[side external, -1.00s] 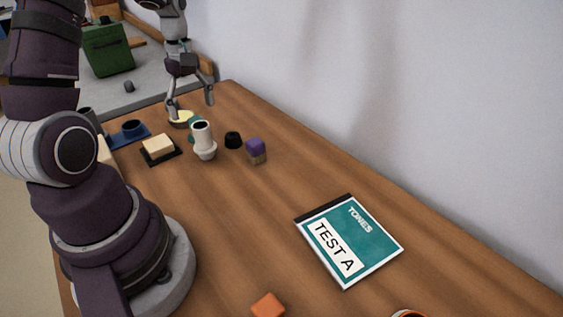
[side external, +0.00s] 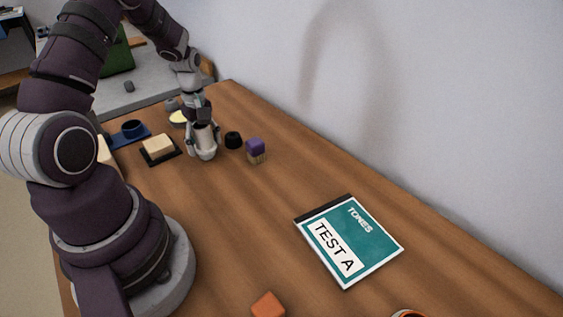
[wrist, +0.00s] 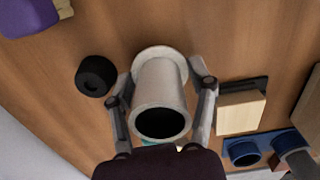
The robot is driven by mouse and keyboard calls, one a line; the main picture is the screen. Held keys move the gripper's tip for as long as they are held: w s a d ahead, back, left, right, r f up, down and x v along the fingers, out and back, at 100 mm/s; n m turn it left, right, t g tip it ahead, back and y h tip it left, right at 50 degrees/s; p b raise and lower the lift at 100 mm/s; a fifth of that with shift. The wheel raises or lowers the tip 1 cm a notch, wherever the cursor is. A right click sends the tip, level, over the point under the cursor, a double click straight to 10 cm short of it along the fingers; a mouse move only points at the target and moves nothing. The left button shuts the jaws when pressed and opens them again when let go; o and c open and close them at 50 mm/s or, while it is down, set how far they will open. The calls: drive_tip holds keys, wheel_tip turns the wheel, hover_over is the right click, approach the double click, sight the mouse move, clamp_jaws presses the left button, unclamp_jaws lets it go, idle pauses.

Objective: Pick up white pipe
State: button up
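The white pipe (side external: 204,146) stands upright on the wooden table, with a wide collar at its base. In the wrist view the pipe (wrist: 160,88) shows its dark open mouth towards the camera. My gripper (side external: 202,151) is lowered over the pipe, pointing down. In the wrist view my gripper (wrist: 161,74) has one finger on each side of the pipe, with a small gap visible near the fingertips. It looks open around the pipe. Contact at the sides of the rim cannot be made out.
A black round piece (wrist: 96,76) stands close beside one finger. A purple-topped block (side external: 256,150), a cream block on a dark base (side external: 158,148) and a blue holder (side external: 132,129) are nearby. A teal TEST A case (side external: 350,240) and an orange block (side external: 267,305) lie nearer the front.

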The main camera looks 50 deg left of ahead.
drive_tip(key=c, duration=0.4)
